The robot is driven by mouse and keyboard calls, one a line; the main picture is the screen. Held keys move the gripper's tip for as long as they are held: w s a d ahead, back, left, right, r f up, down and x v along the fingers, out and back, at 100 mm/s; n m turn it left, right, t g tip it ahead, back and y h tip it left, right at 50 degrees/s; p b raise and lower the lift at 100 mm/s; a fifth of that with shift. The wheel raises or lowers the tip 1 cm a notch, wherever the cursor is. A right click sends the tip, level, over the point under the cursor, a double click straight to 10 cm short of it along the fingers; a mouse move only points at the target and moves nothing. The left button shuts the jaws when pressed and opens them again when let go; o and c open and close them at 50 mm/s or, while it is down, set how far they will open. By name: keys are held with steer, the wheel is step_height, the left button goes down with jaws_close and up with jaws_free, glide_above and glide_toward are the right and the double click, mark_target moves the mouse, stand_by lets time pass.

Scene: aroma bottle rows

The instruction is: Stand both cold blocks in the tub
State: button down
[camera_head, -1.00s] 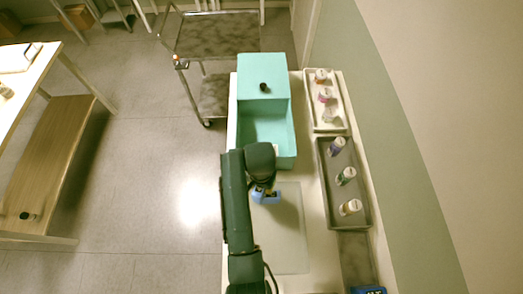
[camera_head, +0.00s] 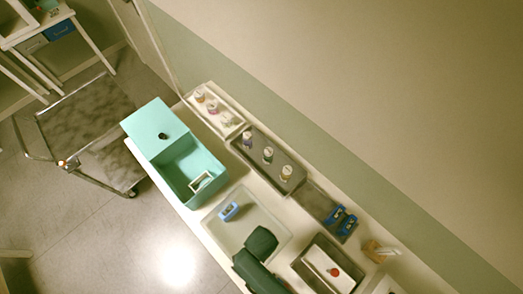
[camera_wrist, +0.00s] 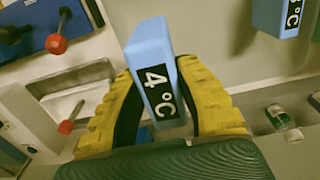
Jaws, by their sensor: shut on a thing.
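In the wrist view my gripper (camera_wrist: 158,75) has its yellow fingers closed around a cold block (camera_wrist: 157,65), pale blue with a black "4°C" label, tilted. Another blue "4°C" block (camera_wrist: 284,14) hangs at the top right, cut by the edge. In the head view a blue block (camera_head: 229,211) is over the translucent mat; I cannot tell which one it is. My fingers cannot be made out there. The teal tub (camera_head: 218,187) is open at its near half, with a white-rimmed frame (camera_head: 202,181) inside. A knobbed lid (camera_head: 158,128) covers its far half.
Beyond the mat (camera_head: 214,226) are a white bottle tray (camera_head: 196,103) and a grey bottle tray (camera_head: 243,157). Two blue items (camera_head: 341,220) sit farther right. A tray with a red-knobbed item (camera_head: 333,271) is at lower right. A steel cart (camera_head: 88,115) stands left.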

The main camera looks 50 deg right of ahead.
steer(key=shift+w+r+p, duration=0.1)
steer(key=shift+p, duration=0.2)
step_height(320, 180, down, 12)
steer(key=b, duration=0.8)
steer(key=shift+f+b, duration=0.5)
steer(key=shift+f, duration=0.15)
steer(key=c, duration=0.8)
jaws_free()
step_height(320, 180, up, 12)
steer(key=shift+r, duration=0.1)
